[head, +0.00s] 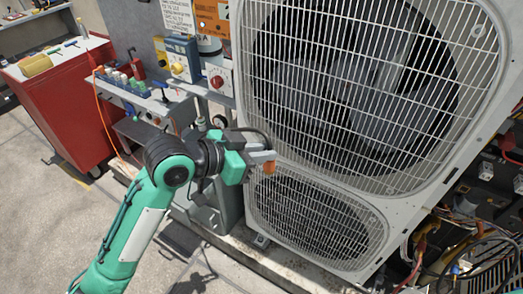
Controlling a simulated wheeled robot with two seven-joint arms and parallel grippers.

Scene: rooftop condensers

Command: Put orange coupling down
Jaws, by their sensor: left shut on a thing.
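An orange coupling (269,167) is held at the tips of my left gripper (265,160). The gripper is shut on it, in front of the grille of a large condenser unit (247,200). The coupling appears small and partly covered by the fingers. I cannot tell whether it touches the grille. My green left arm comes in from the lower left. My right gripper is not in view.
A narrow bench (142,103) with small fittings and gauges stands left of the condenser. A red tool cabinet (62,115) is at the far left. Loose wires and exposed parts (470,255) lie at the lower right. The floor (50,225) at lower left is clear.

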